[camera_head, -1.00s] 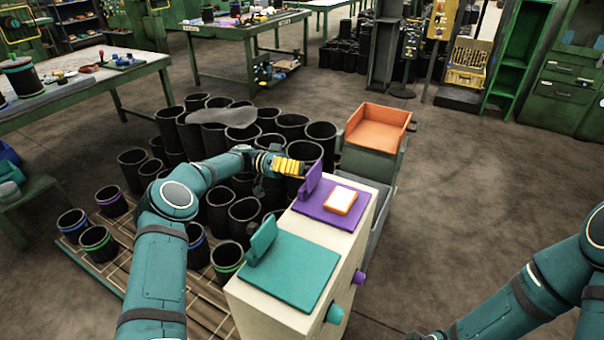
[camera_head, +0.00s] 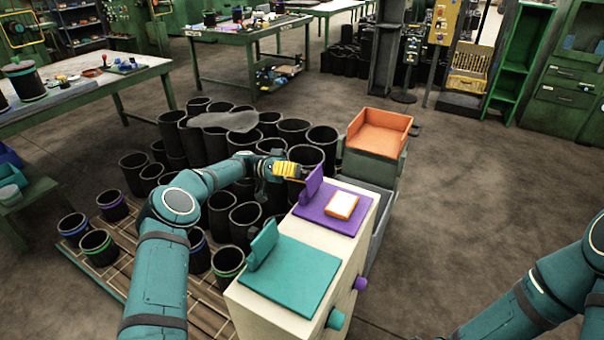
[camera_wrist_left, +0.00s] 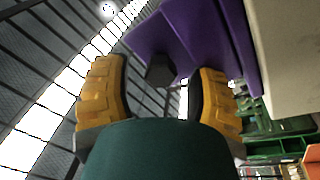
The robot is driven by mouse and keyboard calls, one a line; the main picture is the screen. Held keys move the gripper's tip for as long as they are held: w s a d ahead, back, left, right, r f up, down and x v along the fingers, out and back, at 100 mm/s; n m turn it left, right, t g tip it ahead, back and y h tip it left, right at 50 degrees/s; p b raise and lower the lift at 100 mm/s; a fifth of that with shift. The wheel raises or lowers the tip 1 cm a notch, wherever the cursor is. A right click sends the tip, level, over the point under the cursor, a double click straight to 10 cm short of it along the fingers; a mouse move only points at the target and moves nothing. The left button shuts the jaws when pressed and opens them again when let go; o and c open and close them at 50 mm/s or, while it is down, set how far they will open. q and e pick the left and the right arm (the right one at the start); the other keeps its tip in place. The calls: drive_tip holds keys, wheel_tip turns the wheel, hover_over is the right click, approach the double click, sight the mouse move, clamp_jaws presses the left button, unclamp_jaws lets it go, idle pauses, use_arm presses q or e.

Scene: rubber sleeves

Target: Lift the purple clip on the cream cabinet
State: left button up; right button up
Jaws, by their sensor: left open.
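The purple clip is a purple board (camera_head: 330,212) on top of the cream cabinet (camera_head: 270,312), with a small upright purple flap (camera_head: 312,185) at its left edge. A white sheet with an orange border (camera_head: 342,206) lies on the board. My left gripper (camera_head: 298,171), with yellow fingers, is just behind and left of the flap. In the left wrist view its open fingers (camera_wrist_left: 160,88) point toward the purple clip (camera_wrist_left: 205,35), with a dark block (camera_wrist_left: 160,70) showing between them. I cannot tell whether they touch the clip. My right gripper is out of view; only the right arm shows.
A teal board (camera_head: 292,275) with its own upright flap lies nearer on the cabinet. An orange tray (camera_head: 379,130) stands behind it. Many black sleeves (camera_head: 245,222) crowd the floor to the left. The floor at right is open.

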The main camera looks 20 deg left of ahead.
use_arm(q)
wheel_tip(320, 180, up, 10)
drive_tip(key=shift+r, duration=0.1)
idle(0.4)
